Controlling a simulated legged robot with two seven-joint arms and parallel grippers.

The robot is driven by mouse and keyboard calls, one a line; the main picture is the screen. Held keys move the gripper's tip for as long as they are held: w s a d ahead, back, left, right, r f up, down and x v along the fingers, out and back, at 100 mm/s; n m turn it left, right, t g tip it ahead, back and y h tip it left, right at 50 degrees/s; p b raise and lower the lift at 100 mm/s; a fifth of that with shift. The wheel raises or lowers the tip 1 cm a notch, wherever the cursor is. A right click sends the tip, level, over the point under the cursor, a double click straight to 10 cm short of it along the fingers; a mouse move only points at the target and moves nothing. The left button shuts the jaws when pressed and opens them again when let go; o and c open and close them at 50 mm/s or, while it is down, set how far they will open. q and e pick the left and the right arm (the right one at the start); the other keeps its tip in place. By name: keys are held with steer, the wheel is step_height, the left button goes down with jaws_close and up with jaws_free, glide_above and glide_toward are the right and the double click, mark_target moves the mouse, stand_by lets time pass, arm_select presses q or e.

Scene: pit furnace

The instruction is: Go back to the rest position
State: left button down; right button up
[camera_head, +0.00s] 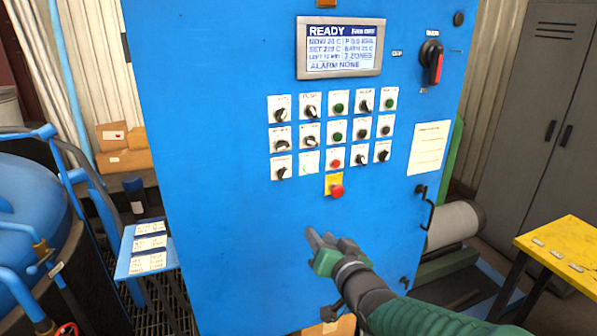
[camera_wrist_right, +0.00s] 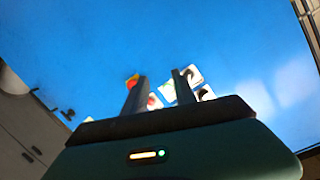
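My right gripper (camera_head: 318,238) is in front of the lower part of the blue control cabinet (camera_head: 230,235), below the red emergency stop button (camera_head: 336,191). It holds nothing that I can see. In the right wrist view its two fingers (camera_wrist_right: 160,88) stand apart with a gap between them. Beyond them show the blue panel (camera_wrist_right: 200,40) and a few blurred white labels and buttons. I cannot tell the exact distance from the fingertips to the panel. My left gripper is not in view.
A display (camera_head: 340,47) reads READY and ALARM NONE above rows of knobs and buttons. A red-handled switch (camera_head: 432,62) is at the upper right. A yellow table (camera_head: 565,250) stands right, a blue vessel (camera_head: 30,225) left. Grey lockers (camera_head: 530,110) stand behind.

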steer(key=s+d+f+g+h, duration=0.1)
steer(key=s+d+f+g, duration=0.1)
steer(key=s+d+f, duration=0.3)
steer(key=s+d+f+n+g+h, duration=0.1)
steer(key=s+f+g, duration=0.25)
steer(key=f, duration=0.35)
steer(key=s+d+f+g+h, duration=0.1)
steer(key=s+d+f+g, duration=0.1)
steer(key=s+f, duration=0.3)
steer(key=s+d+f+g, duration=0.2)
steer(key=s+f, duration=0.2)
steer(key=s, duration=0.3)
steer(key=s+d+f+n+g+h, duration=0.1)
steer(key=s+d+f+g, duration=0.1)
steer(key=s, duration=0.4)
step_height(320, 180, down, 3)
steer(key=shift+s+r+g, duration=0.15)
steer(key=shift+s+g, duration=0.25)
steer(key=shift+g, duration=0.15)
